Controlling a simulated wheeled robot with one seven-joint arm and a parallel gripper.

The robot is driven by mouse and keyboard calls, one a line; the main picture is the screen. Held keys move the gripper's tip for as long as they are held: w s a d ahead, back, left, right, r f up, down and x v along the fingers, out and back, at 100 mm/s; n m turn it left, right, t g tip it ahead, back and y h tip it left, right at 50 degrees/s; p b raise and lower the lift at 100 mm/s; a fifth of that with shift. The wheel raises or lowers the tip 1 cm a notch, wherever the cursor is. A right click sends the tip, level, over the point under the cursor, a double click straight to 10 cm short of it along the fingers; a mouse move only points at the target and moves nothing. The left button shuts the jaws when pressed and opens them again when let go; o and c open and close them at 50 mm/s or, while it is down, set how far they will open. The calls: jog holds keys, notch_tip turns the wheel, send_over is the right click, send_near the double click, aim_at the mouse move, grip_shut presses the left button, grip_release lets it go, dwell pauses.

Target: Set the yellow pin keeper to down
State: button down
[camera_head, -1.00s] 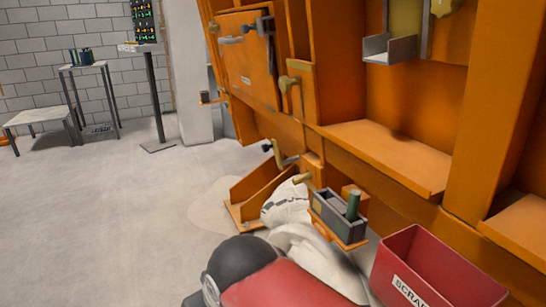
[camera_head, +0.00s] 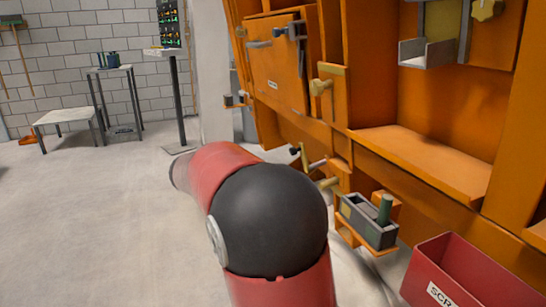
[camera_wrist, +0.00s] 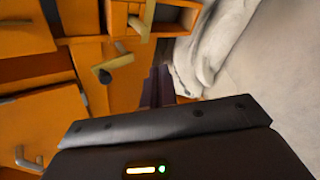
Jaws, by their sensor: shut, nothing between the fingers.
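Several dull-yellow fittings are on the orange frame; I cannot tell for certain which is the pin keeper. One is a yellow lever with a dark knob (camera_head: 315,165), low on the frame; a similar lever (camera_wrist: 117,64) is near the fingers in the wrist view. A brass peg (camera_head: 329,183) is just below it, and a stubby brass piece (camera_wrist: 139,26) shows in the wrist view. A brass knob on a yellow plate (camera_head: 319,87) is higher up. My gripper (camera_wrist: 160,72) is shut and empty, right of the lever in the wrist view. The head view does not show my gripper.
A grey box with a green cylinder (camera_head: 370,220) sits on a small orange shelf at right. A red scrap bin (camera_head: 465,280) stands front right. Pale sacks (camera_wrist: 212,45) lie beside my fingers in the wrist view. Open floor (camera_head: 90,220) is at left.

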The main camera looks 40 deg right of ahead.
jog(key=w+d+n+h, duration=0.2)
jog(key=w+h, duration=0.4)
jog(key=w, duration=0.5)
jog(key=s+d+r+p, duration=0.1)
jog(key=s+d+r, duration=0.2)
jog(key=d, duration=0.5)
jog(key=shift+s+r+g, duration=0.25)
jog(key=shift+s+g, duration=0.05)
jog(key=shift+s, duration=0.05)
